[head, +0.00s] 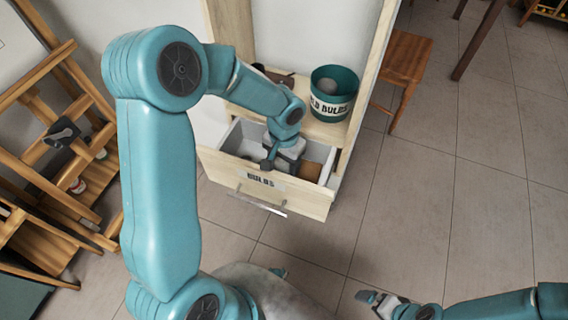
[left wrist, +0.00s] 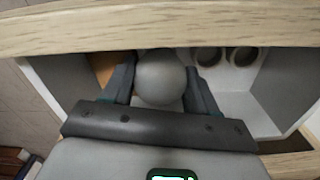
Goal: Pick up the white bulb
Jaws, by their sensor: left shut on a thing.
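In the left wrist view the white bulb (left wrist: 161,77) sits between the two fingers of my left gripper (left wrist: 160,92), which is shut on it. In the head view my left gripper (head: 284,158) reaches down into the open drawer (head: 262,191) labelled "BULBS", and it hides the bulb there. I cannot tell whether the bulb touches the drawer floor. My right gripper (head: 378,301) is low in the head view, away from the drawer, with its jaw state unclear.
A green bin (head: 333,83) labelled "OLD BULBS" holds a pale round thing and stands on the shelf above the drawer. A wooden stool (head: 404,62) stands right of the cabinet. Wooden racks (head: 50,150) stand at the left.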

